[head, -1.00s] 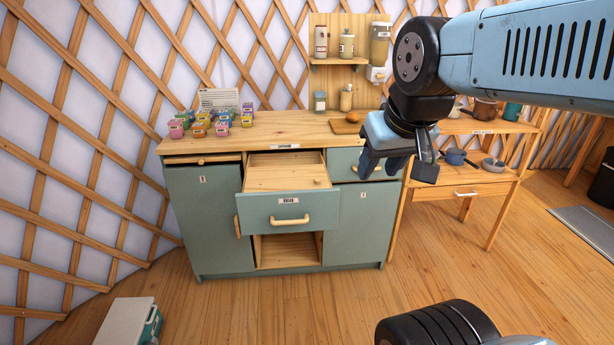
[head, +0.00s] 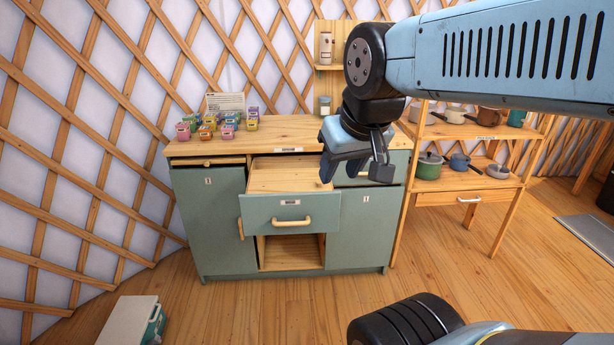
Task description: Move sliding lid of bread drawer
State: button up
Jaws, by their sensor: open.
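The bread drawer (head: 262,213) is pulled out of the middle of the green cabinet. Its front has a pale handle (head: 292,222) and a small label. A light wooden sliding lid (head: 283,177) covers the visible top of the drawer. My gripper (head: 355,173) is open and empty, with its jaws pointing down. In the picture it overlaps the right edge of the lid and the drawer to the right. It appears apart from the lid, but the exact gap is hard to tell. The lid's small knob is hidden behind my gripper.
Several colourful jars (head: 217,123) and a card (head: 226,103) stand on the countertop (head: 240,139) at left. A shelf table with pots (head: 429,165) is at right. A pale box (head: 133,322) lies on the floor at lower left. The floor before the cabinet is clear.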

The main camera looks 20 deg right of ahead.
aim_at(301, 179)
jog(key=u, duration=0.05)
jog(key=i, duration=0.95)
jog(key=z, duration=0.1)
